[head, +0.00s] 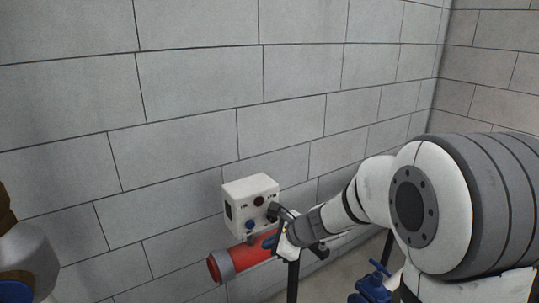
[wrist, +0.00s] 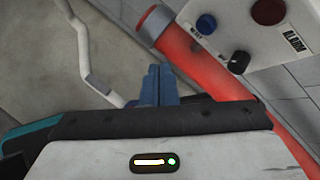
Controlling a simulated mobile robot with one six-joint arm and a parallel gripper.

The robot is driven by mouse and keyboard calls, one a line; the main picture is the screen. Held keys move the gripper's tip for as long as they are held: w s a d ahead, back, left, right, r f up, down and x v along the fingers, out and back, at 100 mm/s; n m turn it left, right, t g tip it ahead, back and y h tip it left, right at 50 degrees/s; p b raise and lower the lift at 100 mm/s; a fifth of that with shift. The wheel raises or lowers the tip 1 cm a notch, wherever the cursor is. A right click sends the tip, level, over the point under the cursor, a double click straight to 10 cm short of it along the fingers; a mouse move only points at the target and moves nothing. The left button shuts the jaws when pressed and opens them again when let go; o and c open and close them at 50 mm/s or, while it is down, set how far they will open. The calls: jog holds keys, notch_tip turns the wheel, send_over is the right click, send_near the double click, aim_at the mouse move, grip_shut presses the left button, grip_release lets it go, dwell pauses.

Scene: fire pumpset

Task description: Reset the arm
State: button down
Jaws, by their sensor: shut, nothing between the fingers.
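My gripper (head: 269,242) is in front of the wall, just below and to the right of a white control box (head: 249,199) in the head view. In the wrist view its blue fingers (wrist: 160,70) are together with nothing between them. The box, at the upper right there (wrist: 245,45), carries a red button (wrist: 268,11), a blue button (wrist: 206,23) and a black knob (wrist: 239,62). The fingers appear apart from the box. My white and grey arm reaches in from the right in the head view and hides part of what lies behind it.
A red pipe (head: 222,264) with a grey collar runs below the box and behind my gripper. A blue part (head: 372,287) stands low at the right. A thin white bent pipe (wrist: 88,55) shows in the wrist view. The block wall (head: 190,90) above is bare.

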jog(key=s+d+r+n+g+h, duration=0.1)
jog(key=s+d+r+n+h, duration=0.2)
jog(key=s+d+n, duration=0.5)
jog(key=s+d+r+n+g+h, duration=0.1)
jog(key=s+d+r+n+h, duration=0.2)
jog(key=s+d+n, duration=0.4)
jog(key=s+n+h, duration=0.1)
jog(key=s+n, duration=0.3)
jog(key=s, duration=0.4)
jog(key=shift+d+r+n, duration=0.2)
jog(key=shift+d+n, duration=0.1)
jog(key=shift+d, duration=0.05)
jog(key=shift+s, duration=0.1)
